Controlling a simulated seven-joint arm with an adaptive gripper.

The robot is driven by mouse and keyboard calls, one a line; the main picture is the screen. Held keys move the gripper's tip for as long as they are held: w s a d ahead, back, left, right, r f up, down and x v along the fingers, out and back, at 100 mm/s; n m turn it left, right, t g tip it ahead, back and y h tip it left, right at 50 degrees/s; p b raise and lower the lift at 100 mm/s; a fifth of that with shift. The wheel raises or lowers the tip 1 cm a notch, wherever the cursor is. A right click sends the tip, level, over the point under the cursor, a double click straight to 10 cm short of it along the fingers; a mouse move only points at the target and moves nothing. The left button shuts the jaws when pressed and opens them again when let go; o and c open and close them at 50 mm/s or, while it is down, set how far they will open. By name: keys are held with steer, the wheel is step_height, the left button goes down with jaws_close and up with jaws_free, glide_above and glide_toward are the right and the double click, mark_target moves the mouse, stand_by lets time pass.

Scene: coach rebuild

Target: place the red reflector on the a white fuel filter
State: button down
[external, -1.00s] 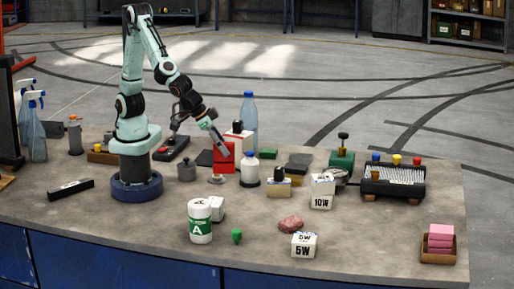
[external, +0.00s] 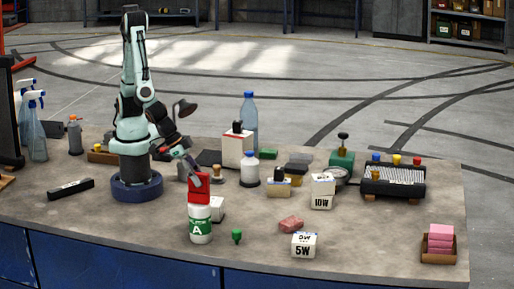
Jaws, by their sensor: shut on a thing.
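The red reflector (external: 199,188) is a red block, seen at the front left of the table. My gripper (external: 195,171) is shut on its upper part, reaching down from the upper left. The white canister with a green "A" label (external: 200,227), which looks like the white fuel filter, stands upright directly below the block in the picture. The block covers the canister's top from this view. I cannot tell whether the block touches the canister or is just above or in front of it.
A small white box (external: 217,209) stands close behind the canister on the right. A green knob-like piece (external: 237,236) is to its right. A white box marked 5W (external: 303,246) and a pink lump (external: 291,224) lie further right. The table front left of the canister is clear.

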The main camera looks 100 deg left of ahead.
steer(key=shift+f, duration=0.1)
steer(key=c, duration=0.9)
jaws_free()
steer(key=v, duration=1.2)
steer(key=a+n+g+y, duration=0.1)
steer(key=a+g+y, duration=0.15)
steer(key=a, duration=1.05)
steer(key=s+a+f+g+h, duration=0.1)
steer(key=s+a+g, duration=0.3)
steer(key=s+a, duration=0.5)
steer(key=shift+s+a+h, duration=0.4)
steer(key=shift+a+h, duration=0.05)
steer(key=shift+a, duration=0.45)
